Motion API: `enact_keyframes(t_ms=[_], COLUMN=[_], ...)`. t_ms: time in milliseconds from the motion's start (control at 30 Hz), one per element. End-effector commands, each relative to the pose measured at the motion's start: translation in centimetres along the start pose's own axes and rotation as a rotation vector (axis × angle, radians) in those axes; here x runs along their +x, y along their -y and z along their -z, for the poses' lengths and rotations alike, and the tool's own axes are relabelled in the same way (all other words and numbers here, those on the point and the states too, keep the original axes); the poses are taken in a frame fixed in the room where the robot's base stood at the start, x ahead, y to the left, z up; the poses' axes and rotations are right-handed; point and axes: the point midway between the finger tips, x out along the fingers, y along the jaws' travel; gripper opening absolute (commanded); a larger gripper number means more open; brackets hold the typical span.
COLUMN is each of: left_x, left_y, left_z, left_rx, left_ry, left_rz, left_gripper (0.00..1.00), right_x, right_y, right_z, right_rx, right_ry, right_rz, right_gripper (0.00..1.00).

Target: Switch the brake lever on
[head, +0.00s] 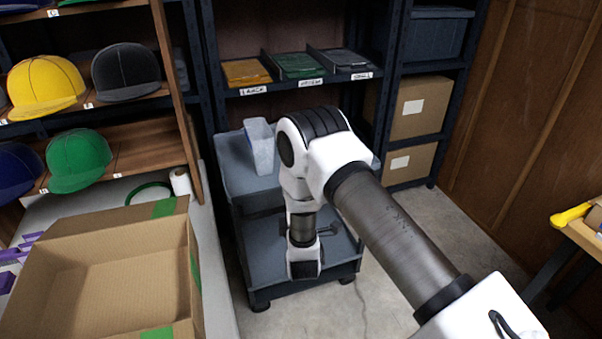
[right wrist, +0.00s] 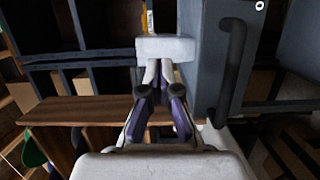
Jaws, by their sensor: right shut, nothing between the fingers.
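No brake lever can be made out for certain. A grey two-level cart (head: 232,178) on casters stands at the centre of the head view, partly behind my right arm. In the right wrist view my right gripper (right wrist: 160,72) is shut and empty. A pale block (right wrist: 180,47) lies just past its fingertips; I cannot tell whether they touch. A dark curved handle (right wrist: 232,75) on a grey-blue panel (right wrist: 203,62) is to the right of the fingers. In the head view the right fingers are hidden by the arm. My left gripper is not in view.
An open cardboard box (head: 105,265) sits on a table at the left. Shelves with caps (head: 80,160) stand behind it. Coloured trays (head: 300,65) and cartons (head: 415,108) fill the back racks. The concrete floor (head: 400,235) at right is mostly clear.

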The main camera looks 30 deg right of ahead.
Motion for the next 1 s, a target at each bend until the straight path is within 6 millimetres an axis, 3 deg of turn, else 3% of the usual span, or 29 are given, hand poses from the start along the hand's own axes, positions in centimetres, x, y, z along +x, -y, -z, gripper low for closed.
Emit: enact_keyframes(t_ms=[167,533,700,1000], left_x=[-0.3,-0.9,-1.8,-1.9], left_y=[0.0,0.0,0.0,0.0], left_z=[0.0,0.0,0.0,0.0], left_rx=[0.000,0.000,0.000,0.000], left_ry=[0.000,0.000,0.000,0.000], left_rz=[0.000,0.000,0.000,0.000], left_gripper=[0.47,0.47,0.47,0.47], right_x=[2.0,10.0,10.6,10.8], right_y=[-0.1,-0.1,-0.1,0.1], right_z=[-0.1,-0.1,-3.0,-3.9], right_rx=[0.002,0.001,0.000,0.000], right_ry=[0.003,0.002,0.003,-0.001], right_rz=[-0.002,-0.002,0.002,0.001], right_gripper=[0.00,0.00,0.00,0.00])
